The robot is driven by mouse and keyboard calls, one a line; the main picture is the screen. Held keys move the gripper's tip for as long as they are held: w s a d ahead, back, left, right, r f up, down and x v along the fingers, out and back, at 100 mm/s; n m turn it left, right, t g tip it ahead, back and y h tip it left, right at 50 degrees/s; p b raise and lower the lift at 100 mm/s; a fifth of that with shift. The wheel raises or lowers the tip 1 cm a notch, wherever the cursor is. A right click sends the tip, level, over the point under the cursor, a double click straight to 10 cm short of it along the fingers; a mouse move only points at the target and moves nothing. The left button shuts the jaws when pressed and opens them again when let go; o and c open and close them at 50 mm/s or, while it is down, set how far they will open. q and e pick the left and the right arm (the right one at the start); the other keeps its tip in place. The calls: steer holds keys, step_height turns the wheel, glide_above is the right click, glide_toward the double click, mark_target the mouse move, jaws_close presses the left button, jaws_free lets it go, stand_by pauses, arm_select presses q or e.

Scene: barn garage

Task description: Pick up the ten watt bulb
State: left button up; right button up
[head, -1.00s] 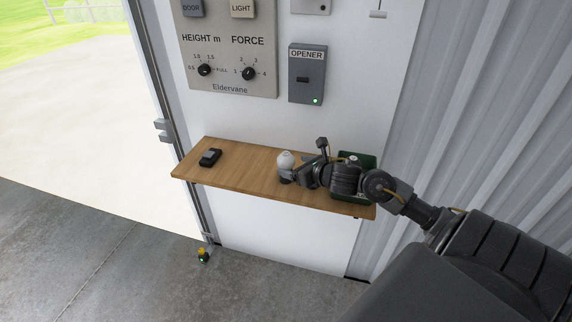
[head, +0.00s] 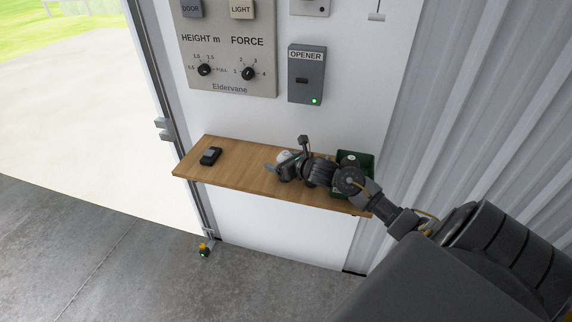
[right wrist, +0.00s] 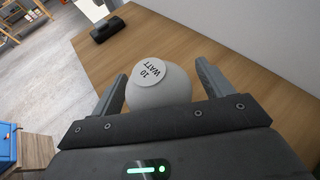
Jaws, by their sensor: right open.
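The ten watt bulb (right wrist: 160,88) is white and round, with "10 WATT" printed on its top, and stands on the wooden shelf (head: 225,174). In the right wrist view it sits between the two open fingers of my right gripper (right wrist: 160,85), with a gap on the right side; its lower part is hidden by the gripper body. In the head view the bulb (head: 283,156) is mostly hidden behind my right gripper (head: 276,168), which is low over the shelf. My left gripper is not in view.
A small black remote (head: 211,156) lies at the shelf's left end; it also shows in the right wrist view (right wrist: 107,29). A green bin (head: 366,160) stands at the right end, partly behind my arm. The wall with the opener box (head: 306,75) rises behind the shelf.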

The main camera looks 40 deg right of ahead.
steer(key=c, duration=0.9)
steer(key=shift+o, duration=0.3)
steer(key=shift+w+r, duration=0.1)
